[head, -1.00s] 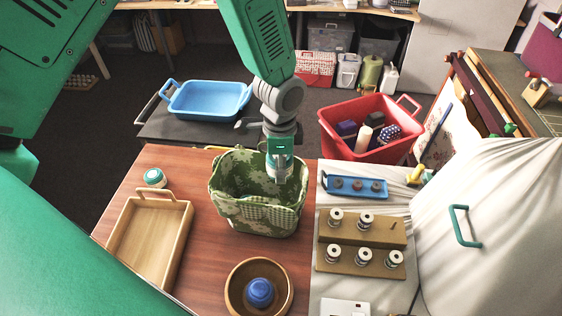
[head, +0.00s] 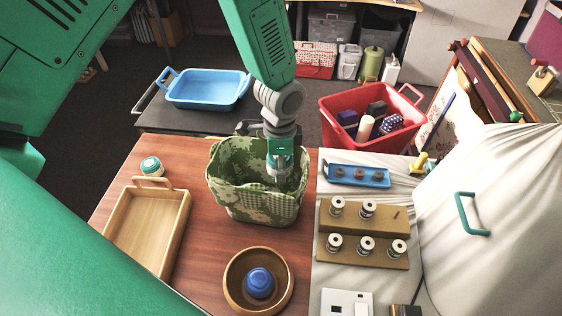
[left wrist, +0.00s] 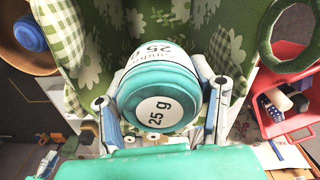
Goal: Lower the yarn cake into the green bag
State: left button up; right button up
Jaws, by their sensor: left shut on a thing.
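In the left wrist view, the two fingers of this gripper (left wrist: 160,98) are shut on the yarn cake (left wrist: 158,72), a teal and white cylinder with a "25 g" label. The floral and checked walls of the bag (left wrist: 190,22) surround the far side of the cake. In the head view the cake is hidden by the gripper and bag. My right gripper is not in view.
A wooden tray (head: 183,235), a small teal and white container (head: 151,166) and a bowl (head: 232,290) with a blue ball (head: 259,283) are on the table. Spools (head: 367,209) stand on a stepped block to the right. A red basket (head: 345,145) is behind.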

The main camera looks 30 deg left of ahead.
pick_arm(q)
jog(key=shift+f+b, duration=3.1)
jog(key=shift+f, duration=2.45)
jog(key=shift+f+b, duration=1.55)
jog(key=shift+f, duration=1)
jog(key=o, duration=1.2)
jog(key=shift+r, duration=0.1)
jog(key=shift+r, duration=0.25)
notch_tip(320, 180, up, 11)
jog(key=shift+r, duration=0.1)
jog(key=shift+r, duration=0.1)
